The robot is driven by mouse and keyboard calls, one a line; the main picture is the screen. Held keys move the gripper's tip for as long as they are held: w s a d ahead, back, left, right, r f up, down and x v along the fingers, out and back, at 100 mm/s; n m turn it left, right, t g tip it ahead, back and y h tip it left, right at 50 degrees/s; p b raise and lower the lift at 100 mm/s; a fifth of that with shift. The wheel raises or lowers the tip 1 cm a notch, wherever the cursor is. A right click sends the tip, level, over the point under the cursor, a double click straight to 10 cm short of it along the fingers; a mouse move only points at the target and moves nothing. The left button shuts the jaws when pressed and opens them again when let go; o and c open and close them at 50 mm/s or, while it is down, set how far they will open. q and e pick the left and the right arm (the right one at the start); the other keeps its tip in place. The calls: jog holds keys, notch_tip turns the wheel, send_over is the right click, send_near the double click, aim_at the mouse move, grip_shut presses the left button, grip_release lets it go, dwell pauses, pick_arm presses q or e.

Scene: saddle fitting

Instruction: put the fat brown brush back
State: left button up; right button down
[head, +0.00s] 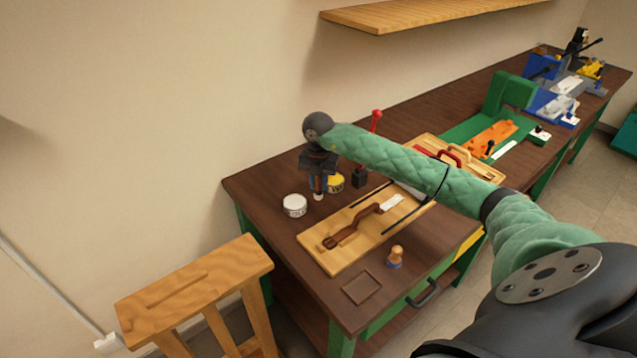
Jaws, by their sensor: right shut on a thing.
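My right gripper (318,170) hangs at the end of my green-sleeved arm over the back left of the workbench. It is shut on a small upright thing with a brown body and a pale lower end, which looks like the fat brown brush (319,186). The jaws hide its upper part. I cannot tell whether its lower end touches the bench. My left gripper is not in view.
A wooden board (322,262) with a brown-handled tool (352,226) lies in front. A tan knob-topped piece (395,257) stands near the bench's front edge, by a square brown patch (361,287). A dark block (360,177) stands behind. A wooden stand (195,281) is at left.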

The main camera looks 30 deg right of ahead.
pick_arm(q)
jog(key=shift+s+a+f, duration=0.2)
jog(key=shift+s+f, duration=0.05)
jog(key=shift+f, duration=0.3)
pick_arm(e)
jog(key=shift+f, duration=0.6)
jog(key=shift+f, duration=0.1)
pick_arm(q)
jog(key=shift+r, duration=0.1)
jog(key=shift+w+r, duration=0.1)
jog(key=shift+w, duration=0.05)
pick_arm(e)
jog(key=c, duration=1.2)
grip_release()
jog(key=shift+c, duration=0.2)
